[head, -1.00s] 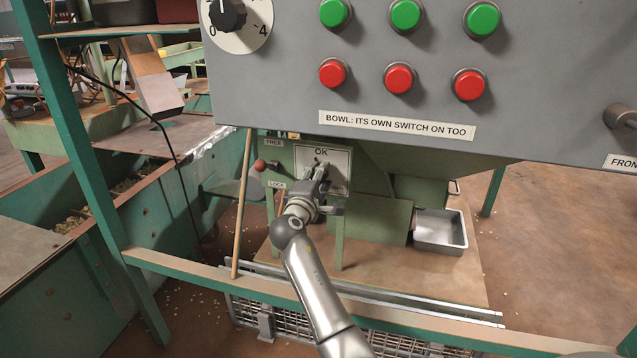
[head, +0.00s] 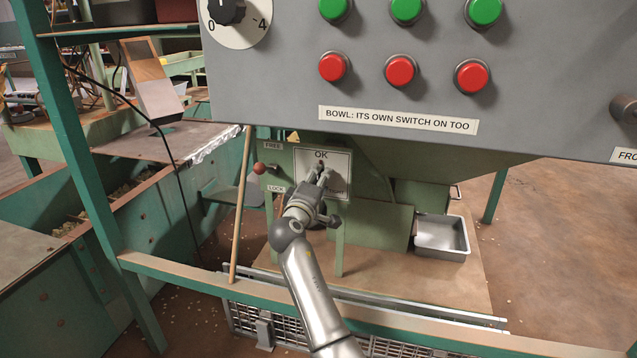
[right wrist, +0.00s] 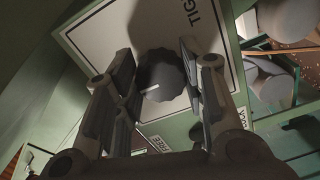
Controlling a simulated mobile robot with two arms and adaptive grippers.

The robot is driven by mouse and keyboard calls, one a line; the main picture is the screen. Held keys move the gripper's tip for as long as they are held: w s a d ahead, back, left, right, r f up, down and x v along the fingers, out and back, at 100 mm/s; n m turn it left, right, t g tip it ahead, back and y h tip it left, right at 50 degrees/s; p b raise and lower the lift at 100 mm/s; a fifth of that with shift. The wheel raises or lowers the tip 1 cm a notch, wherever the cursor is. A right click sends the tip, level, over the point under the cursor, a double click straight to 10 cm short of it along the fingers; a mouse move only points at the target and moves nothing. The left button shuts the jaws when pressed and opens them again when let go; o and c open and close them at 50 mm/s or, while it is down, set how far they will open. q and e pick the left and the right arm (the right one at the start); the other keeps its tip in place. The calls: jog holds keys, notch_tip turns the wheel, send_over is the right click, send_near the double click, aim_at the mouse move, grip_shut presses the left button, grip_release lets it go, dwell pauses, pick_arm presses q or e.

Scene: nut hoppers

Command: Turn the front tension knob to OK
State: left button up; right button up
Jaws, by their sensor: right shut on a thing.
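The front tension knob (right wrist: 164,72) is dark and scalloped, with a pale pointer mark, in the right wrist view. It sits on a white dial plate (head: 341,162) with "OK" printed at its top in the head view; part of the word "TIGHT" shows in the right wrist view. My right gripper (head: 321,172) reaches the plate below "OK" and covers the knob in the head view. Its fingers, also in the right wrist view (right wrist: 158,70), stand on both sides of the knob and are shut on it. Which mark the pointer faces is unclear. My left gripper is not in view.
A grey control panel (head: 290,105) with green and red buttons overhangs the dial. A red-balled lever (head: 259,168) beside FREE and LOCK labels is just left of it. A metal tray (head: 441,237) stands right.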

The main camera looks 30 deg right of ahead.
jog(key=shift+f, duration=0.2)
jog(key=o, duration=1)
jog(key=shift+r, duration=0.1)
jog(key=shift+a, duration=0.1)
jog(key=v, duration=0.7)
jog(key=shift+s, duration=0.2)
jog(key=shift+a, duration=0.15)
